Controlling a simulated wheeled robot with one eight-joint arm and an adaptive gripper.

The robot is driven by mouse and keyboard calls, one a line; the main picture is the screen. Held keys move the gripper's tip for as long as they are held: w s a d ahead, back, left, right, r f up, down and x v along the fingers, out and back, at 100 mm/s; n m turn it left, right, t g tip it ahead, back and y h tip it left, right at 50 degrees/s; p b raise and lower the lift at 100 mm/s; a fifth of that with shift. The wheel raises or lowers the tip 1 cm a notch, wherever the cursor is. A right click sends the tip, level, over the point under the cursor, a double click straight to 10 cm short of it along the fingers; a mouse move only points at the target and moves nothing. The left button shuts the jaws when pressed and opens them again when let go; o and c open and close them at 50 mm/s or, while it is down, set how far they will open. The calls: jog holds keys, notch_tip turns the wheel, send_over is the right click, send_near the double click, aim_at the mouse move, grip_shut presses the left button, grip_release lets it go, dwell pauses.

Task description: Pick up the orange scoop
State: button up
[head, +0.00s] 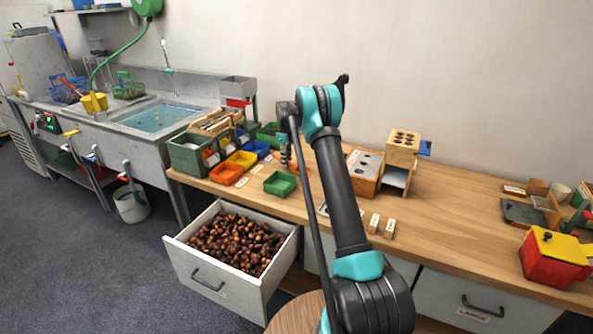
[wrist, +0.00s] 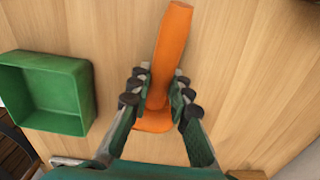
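The orange scoop (wrist: 171,45) lies over the wooden worktop in the wrist view, its handle running up the picture and its wider end toward my palm. My gripper (wrist: 161,82) has its two dark fingers drawn in on both sides of the scoop's handle, with little or no gap, so it looks shut on it. I cannot tell whether the scoop is lifted off the wood.
A green tray (wrist: 45,95) stands just left of my gripper. It also shows in the head view (head: 280,184), near an orange bin (head: 226,174). An open drawer (head: 217,285) of chestnuts (head: 237,244) juts out below. A wooden block stand (head: 402,148) is to the right.

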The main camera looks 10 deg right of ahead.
grip_shut()
jog(key=shift+r, duration=0.1)
notch_tip(320, 180, up, 20)
dwell(0.5)
dwell(0.6)
